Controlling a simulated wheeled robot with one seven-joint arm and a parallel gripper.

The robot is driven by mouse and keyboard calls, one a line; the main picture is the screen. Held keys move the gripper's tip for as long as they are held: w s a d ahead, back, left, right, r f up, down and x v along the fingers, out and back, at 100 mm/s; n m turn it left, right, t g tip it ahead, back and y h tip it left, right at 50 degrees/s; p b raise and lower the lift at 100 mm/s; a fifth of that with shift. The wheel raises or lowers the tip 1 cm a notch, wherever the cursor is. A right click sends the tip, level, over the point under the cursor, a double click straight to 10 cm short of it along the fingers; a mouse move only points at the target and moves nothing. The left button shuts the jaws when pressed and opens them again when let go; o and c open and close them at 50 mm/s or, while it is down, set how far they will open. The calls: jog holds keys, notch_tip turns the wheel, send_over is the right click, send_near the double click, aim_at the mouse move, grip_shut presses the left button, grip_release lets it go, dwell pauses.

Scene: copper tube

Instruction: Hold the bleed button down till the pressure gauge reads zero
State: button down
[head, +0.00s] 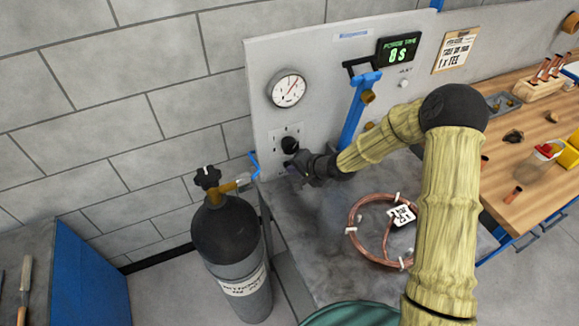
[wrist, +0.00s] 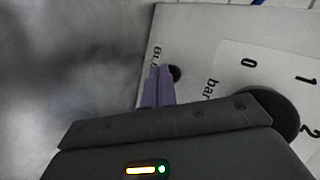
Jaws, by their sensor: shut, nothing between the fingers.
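The round white pressure gauge (head: 287,88) is on the upright grey panel; its red needle points up and right, and its numbers are too small to read. In the wrist view a small dark round button (wrist: 175,73) sits beside a label starting "BL" (wrist: 154,55), partly covered by my fingers. My gripper (wrist: 158,72) is shut and empty, its purple fingertips right at the button; I cannot tell whether they press it. In the head view my gripper (head: 290,166) is at the panel's lower left, below a black knob (head: 289,144), and the button is hidden.
The black knob (wrist: 277,108) with a bar scale is close to my gripper. A display (head: 398,50) reads 0 S. A copper coil (head: 352,218) lies on the grey bench below my arm. A dark gas cylinder (head: 228,235) stands at the left. A wooden bench (head: 510,150) is at the right.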

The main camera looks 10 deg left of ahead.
jog(key=shift+a+r, duration=0.2)
jog(key=shift+r, duration=0.05)
jog(key=shift+s+d+f, duration=0.25)
jog(key=shift+s, duration=0.05)
jog(key=shift+d, duration=0.15)
jog(key=shift+w+f, duration=0.1)
jog(key=shift+d+f, duration=0.1)
jog(key=shift+d, duration=0.2)
jog(key=shift+s+d, duration=0.5)
jog(key=shift+s, duration=0.95)
jog(key=shift+s+d, duration=0.75)
